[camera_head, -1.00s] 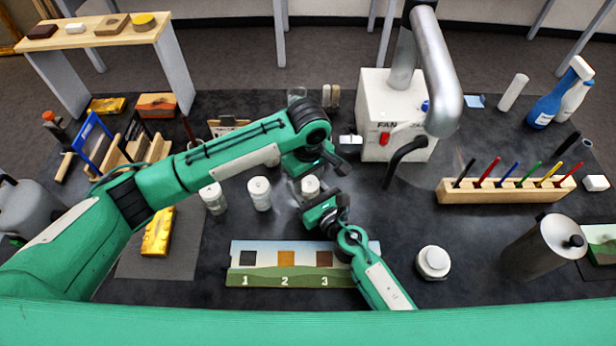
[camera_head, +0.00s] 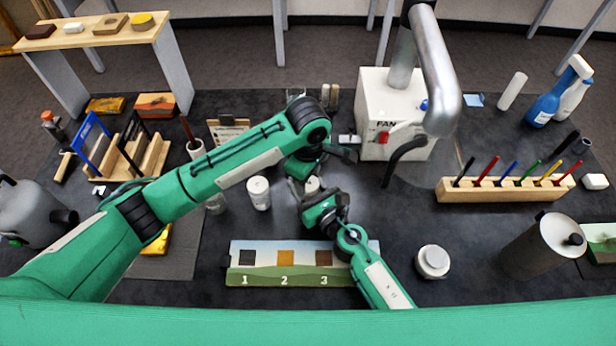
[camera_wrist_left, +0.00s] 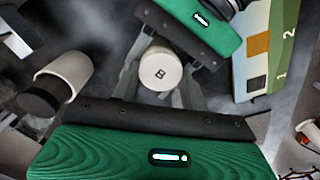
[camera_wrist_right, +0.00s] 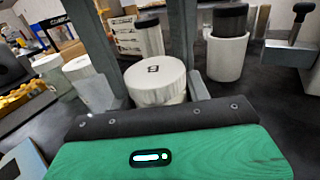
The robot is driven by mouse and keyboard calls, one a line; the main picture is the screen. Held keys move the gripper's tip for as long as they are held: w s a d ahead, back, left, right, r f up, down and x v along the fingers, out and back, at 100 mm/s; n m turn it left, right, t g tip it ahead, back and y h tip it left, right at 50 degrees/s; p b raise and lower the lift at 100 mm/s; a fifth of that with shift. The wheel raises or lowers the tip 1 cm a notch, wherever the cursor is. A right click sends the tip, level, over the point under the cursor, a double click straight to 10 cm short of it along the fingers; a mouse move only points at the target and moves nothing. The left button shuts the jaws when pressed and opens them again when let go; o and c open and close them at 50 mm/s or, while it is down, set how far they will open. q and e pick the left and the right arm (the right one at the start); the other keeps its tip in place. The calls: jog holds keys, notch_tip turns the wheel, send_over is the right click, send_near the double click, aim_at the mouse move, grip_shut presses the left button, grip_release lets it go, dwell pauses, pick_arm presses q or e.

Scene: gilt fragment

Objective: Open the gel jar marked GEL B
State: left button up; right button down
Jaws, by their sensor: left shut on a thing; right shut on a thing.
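The white jar (camera_head: 312,185) stands between both my grippers at mid-table. Its round white lid, marked B, faces up in the left wrist view (camera_wrist_left: 160,65) and the right wrist view (camera_wrist_right: 155,72). The lid sits on the jar; whether it is loose cannot be told. My left gripper (camera_head: 318,174) comes from above and is shut on the lid. My right gripper (camera_head: 312,192) comes from the front and is shut on the jar's body (camera_wrist_right: 158,97). The fingers partly hide the jar in the head view.
Another white jar (camera_head: 259,193) stands just left, and one more (camera_head: 215,203) is partly under my left arm. A numbered board (camera_head: 290,264) lies in front. The FAN box (camera_head: 395,115) stands behind right. A round white container (camera_head: 433,262) is at front right, with clear table around it.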

aim_at(308, 183)
pick_arm(q)
jog(key=shift+s+d+r, duration=0.1)
jog(key=shift+d+r, duration=0.15)
jog(key=shift+r, duration=0.6)
jog(key=shift+a+r, duration=0.15)
jog(key=shift+r, duration=0.05)
jog(key=shift+r, duration=0.1)
jog(key=shift+r, duration=1.9)
pick_arm(e)
jog(key=c, duration=0.6)
grip_release()
